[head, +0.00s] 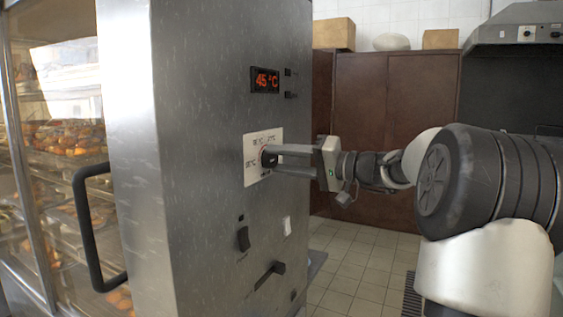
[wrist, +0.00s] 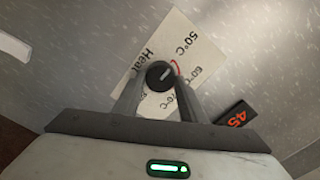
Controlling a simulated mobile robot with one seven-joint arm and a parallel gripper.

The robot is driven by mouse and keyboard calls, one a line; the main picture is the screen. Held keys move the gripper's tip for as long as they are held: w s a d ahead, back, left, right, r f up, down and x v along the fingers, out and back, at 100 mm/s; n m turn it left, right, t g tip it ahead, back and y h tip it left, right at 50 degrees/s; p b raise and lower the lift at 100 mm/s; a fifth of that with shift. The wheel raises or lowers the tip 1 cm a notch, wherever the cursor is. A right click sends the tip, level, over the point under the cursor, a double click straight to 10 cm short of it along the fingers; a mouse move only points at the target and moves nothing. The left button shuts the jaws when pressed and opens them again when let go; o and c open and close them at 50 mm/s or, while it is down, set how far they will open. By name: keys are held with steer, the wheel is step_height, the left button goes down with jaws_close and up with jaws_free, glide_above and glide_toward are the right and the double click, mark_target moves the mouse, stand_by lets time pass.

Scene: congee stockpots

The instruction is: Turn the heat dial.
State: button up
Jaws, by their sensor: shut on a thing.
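The heat dial (head: 268,157) is a small black round knob on a white label plate (head: 249,175) on the side of a steel cabinet. In the wrist view the dial (wrist: 161,76) has a pale pointer line, and the plate (wrist: 185,33) around it reads "Heat", 50°C, 60°C and 70°C, with a short red arc beside the knob. My gripper (head: 277,160) reaches in from the right, its two fingers on either side of the dial. In the wrist view my gripper (wrist: 160,90) is shut on the dial. The fingers hide part of the plate.
A display (head: 265,80) above the dial reads 45 °C. Below are a black switch (head: 243,238), a white switch (head: 287,226) and a black lever (head: 270,272). A glass door with a black handle (head: 90,230) is at the left. Brown lockers (head: 385,130) stand behind. Tiled floor is clear between.

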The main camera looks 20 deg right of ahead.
stand_by(0.4)
steer(key=o, duration=1.1)
steer(key=shift+c, duration=0.2)
steer(key=p+v, duration=0.2)
steer(key=v, duration=1.5)
steer(key=shift+s+p, duration=0.2)
steer(key=shift+p, duration=0.1)
steer(key=shift+d+f, duration=0.1)
